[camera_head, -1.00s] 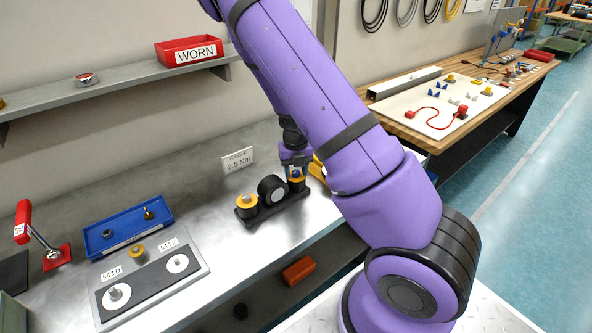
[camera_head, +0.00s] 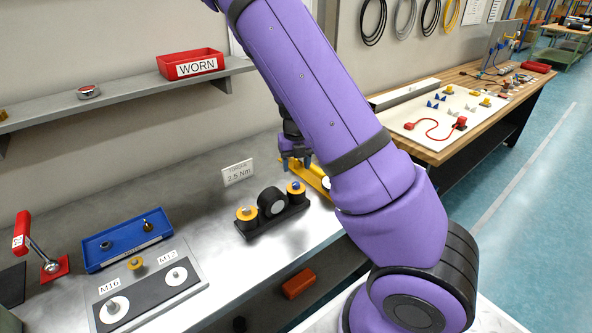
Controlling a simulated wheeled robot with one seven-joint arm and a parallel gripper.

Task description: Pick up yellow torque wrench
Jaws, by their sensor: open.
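The yellow torque wrench (camera_head: 308,175) lies on the metal bench behind and to the right of the black block with rollers. My arm hides part of its right side. My gripper (camera_head: 296,163) is open and points down at the wrench's far left end. Whether its fingers touch the wrench or are around it, I cannot tell.
The black block (camera_head: 262,221) with yellow-topped posts and a black roller stands just in front of the wrench. A "2.5 Nm" sign (camera_head: 238,172) stands to the left. A blue tray (camera_head: 127,239) and a grey plate (camera_head: 150,286) lie further left. Bare bench lies between the tray and block.

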